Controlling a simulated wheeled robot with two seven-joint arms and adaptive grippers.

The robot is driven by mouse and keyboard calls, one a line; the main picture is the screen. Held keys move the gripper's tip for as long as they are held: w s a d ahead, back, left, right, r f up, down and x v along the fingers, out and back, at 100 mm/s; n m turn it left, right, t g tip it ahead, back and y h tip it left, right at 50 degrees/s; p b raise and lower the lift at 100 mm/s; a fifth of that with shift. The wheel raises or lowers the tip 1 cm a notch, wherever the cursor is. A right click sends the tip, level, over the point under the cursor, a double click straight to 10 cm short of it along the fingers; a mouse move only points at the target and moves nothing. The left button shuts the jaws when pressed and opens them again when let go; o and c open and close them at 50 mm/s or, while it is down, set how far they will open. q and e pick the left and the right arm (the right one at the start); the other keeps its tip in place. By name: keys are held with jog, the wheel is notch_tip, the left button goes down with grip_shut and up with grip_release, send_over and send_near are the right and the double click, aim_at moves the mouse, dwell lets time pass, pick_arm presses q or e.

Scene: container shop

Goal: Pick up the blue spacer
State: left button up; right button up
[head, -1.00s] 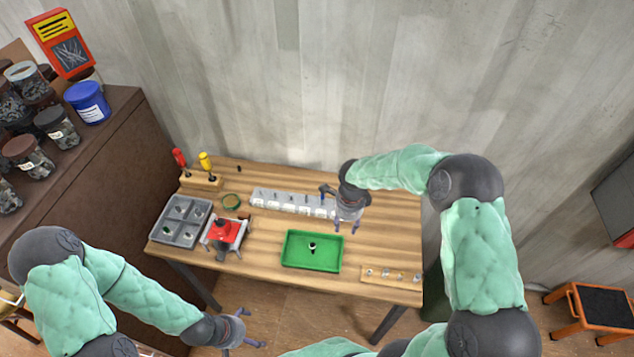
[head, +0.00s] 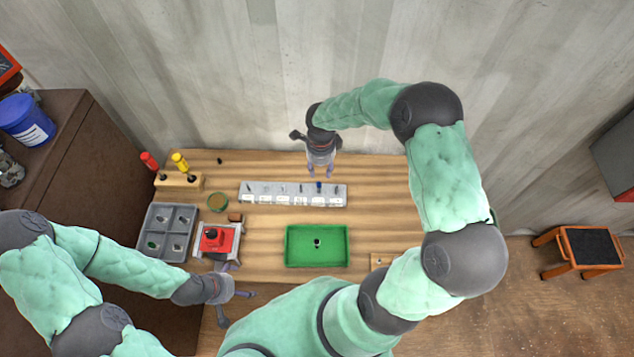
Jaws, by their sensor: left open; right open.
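A small blue spacer (head: 319,187) stands in the long pale grey rack (head: 262,199) at the back of the wooden table, right of the rack's middle. My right gripper (head: 321,176) is open and points down just above and behind the spacer. A small gap shows between its fingertips and the spacer, so it holds nothing. My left gripper (head: 236,308) is open and empty in front of the table's near edge, at the lower left.
A green tray (head: 290,262) holding a small dark part lies in front of the rack. A red-topped device (head: 215,239), a grey compartment bin (head: 149,222) and a screwdriver stand (head: 164,184) are at the left. The table right of the rack is clear.

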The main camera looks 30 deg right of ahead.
aim_at(319, 185)
jog(key=shift+w+a+f+b, duration=0.15)
jog(key=shift+f+b, duration=0.55)
jog(key=shift+f, duration=1.55)
jog(key=shift+w+d+f+b, duration=0.15)
jog(key=shift+f+b, duration=0.5)
jog(key=shift+f, duration=1.6)
jog(key=shift+a, duration=0.15)
jog(key=shift+r, duration=0.1)
jog(key=shift+c, duration=0.2)
jog(key=shift+s, duration=0.1)
jog(key=c, duration=0.7)
